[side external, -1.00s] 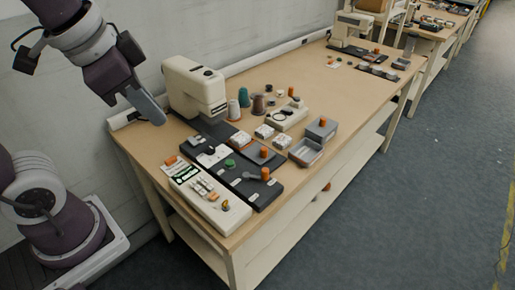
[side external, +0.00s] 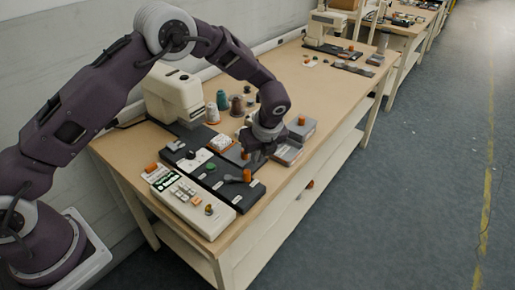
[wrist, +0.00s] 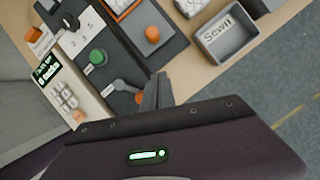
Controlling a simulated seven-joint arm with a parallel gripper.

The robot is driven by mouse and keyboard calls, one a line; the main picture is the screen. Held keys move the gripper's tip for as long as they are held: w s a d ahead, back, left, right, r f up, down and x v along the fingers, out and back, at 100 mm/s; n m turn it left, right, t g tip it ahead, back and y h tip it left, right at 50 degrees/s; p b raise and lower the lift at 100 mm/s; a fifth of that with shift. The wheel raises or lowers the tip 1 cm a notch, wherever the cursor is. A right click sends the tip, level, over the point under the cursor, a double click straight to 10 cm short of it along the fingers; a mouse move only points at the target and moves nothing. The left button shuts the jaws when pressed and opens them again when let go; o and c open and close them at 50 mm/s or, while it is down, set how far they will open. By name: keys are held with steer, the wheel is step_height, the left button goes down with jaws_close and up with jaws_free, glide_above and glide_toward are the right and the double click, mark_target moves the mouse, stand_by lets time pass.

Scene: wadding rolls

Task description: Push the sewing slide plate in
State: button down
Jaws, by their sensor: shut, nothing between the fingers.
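The slide plate (wrist: 136,30) is a grey plate with an upright orange knob (wrist: 152,34), on a dark panel with an orange edge beside it. In the side external view the plate (side external: 234,155) is partly hidden behind my gripper (side external: 257,158). My gripper also shows in the wrist view (wrist: 158,88). Its fingers are together and empty, low over the near right part of the dark panel. They are close to the knob on its table-edge side; the wrist view shows a gap between them. I cannot tell whether the tips touch the panel.
A grey lever with an orange knob (side external: 247,175) and a green knob (wrist: 97,57) are on the same panel. A grey tray marked "Sewn" (wrist: 205,38) stands to the right. A white keypad box (side external: 190,200) lies in front. The sewing machine (side external: 172,92) stands behind.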

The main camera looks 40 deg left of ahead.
mark_target(247, 161)
steer(key=x, duration=0.4)
steer(key=shift+s, duration=0.1)
steer(key=shift+w+a+f, duration=0.1)
steer(key=shift+w+a, duration=0.25)
steer(key=shift+a, duration=0.25)
steer(key=shift+w+a, duration=0.3)
steer(key=shift+a, duration=0.25)
steer(key=shift+w+a, duration=0.35)
steer(key=shift+a, duration=0.3)
